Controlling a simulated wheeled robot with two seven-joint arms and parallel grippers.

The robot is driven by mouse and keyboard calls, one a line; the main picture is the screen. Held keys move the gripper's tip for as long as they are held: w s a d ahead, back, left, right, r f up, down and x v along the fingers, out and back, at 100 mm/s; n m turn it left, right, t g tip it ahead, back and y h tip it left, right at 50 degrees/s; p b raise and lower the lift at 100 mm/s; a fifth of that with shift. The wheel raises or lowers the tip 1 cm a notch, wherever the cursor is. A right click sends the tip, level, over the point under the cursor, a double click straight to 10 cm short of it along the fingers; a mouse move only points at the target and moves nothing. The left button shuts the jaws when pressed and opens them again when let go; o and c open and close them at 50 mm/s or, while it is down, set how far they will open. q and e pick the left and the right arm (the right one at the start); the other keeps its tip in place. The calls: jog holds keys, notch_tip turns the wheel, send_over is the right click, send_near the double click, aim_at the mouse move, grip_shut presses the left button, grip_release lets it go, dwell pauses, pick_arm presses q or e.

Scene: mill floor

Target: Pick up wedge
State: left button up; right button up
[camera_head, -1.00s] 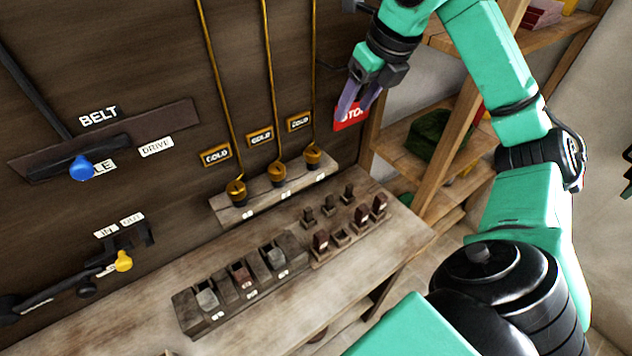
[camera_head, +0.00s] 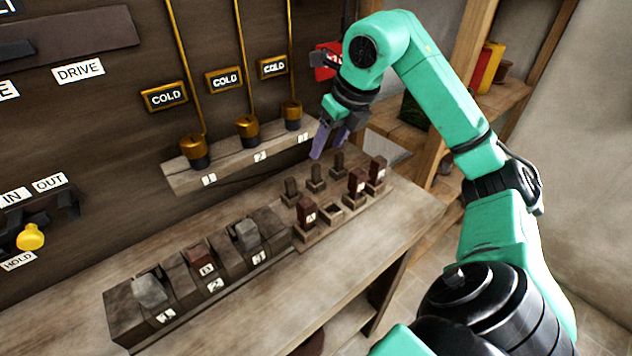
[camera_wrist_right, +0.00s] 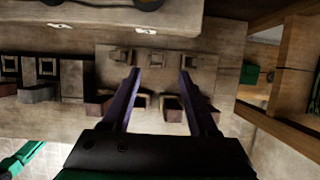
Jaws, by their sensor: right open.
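A small wooden rack (camera_head: 318,234) on the bench holds reddish-brown wedge-like blocks: a front-left one (camera_head: 306,213) marked with a letter, and two more (camera_head: 356,183) and (camera_head: 376,171) to its right. A slot between the first two looks empty. Another reddish block (camera_head: 201,257) sits in the long block holder, at label 2. The task does not say which is the wedge. My right gripper (camera_head: 329,148) is open and empty, above the back of the rack. In the right wrist view its fingers (camera_wrist_right: 160,73) are apart over the rack. My left gripper is not in view.
Grey pieces (camera_head: 150,291) and (camera_head: 247,235) sit at labels 1 and 3 of the holder. Dark pegs (camera_head: 316,177) stand at the rack's back. Brass rods with cups (camera_head: 246,130) rise from a ledge behind. The bench front is clear. Shelves (camera_head: 405,138) stand right.

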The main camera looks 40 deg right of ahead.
aim_at(317, 166)
jog(key=x, duration=0.9)
jog(key=shift+a+f, duration=0.1)
jog(key=shift+a, duration=0.15)
grip_shut()
